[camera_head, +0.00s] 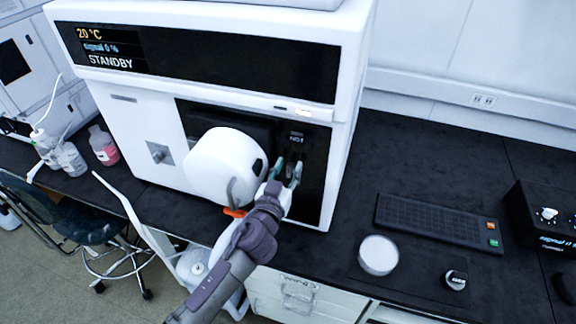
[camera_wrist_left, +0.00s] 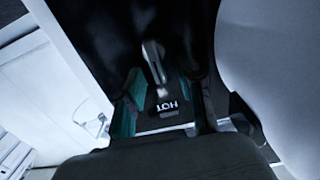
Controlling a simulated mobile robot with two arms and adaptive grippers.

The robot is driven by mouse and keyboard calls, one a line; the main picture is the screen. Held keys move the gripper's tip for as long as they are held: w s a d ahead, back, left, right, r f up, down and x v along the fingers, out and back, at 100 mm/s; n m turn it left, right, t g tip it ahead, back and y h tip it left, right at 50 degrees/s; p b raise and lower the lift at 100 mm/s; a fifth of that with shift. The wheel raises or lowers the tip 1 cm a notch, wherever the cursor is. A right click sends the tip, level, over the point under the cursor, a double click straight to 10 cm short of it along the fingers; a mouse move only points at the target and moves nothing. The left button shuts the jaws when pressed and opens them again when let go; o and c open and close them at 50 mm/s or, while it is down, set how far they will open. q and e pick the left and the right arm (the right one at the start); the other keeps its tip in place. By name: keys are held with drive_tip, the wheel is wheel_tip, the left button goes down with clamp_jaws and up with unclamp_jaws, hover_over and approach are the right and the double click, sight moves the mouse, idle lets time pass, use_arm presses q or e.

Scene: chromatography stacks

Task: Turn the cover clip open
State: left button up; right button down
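The cover clip is a small pale metal lever (camera_wrist_left: 154,64) on the black front recess of the white instrument (camera_head: 146,118). It stands above a "HOT" label in the left wrist view; in the head view my gripper mostly hides it. My left gripper (camera_head: 287,172) is at the recess, just below the label. In the left wrist view its two teal-padded fingers (camera_wrist_left: 164,104) are apart, either side of the label, with the lever between and beyond their tips. I cannot tell whether a finger touches it. A rounded white cover (camera_head: 216,165) bulges out left of the gripper. My right gripper is not in view.
Bottles (camera_head: 103,145) stand at the left. The bench behind the keyboard is clear.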

use_arm(q)
drive_tip(key=shift+w, duration=0.1)
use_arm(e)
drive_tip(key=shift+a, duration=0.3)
use_arm(q)
clamp_jaws()
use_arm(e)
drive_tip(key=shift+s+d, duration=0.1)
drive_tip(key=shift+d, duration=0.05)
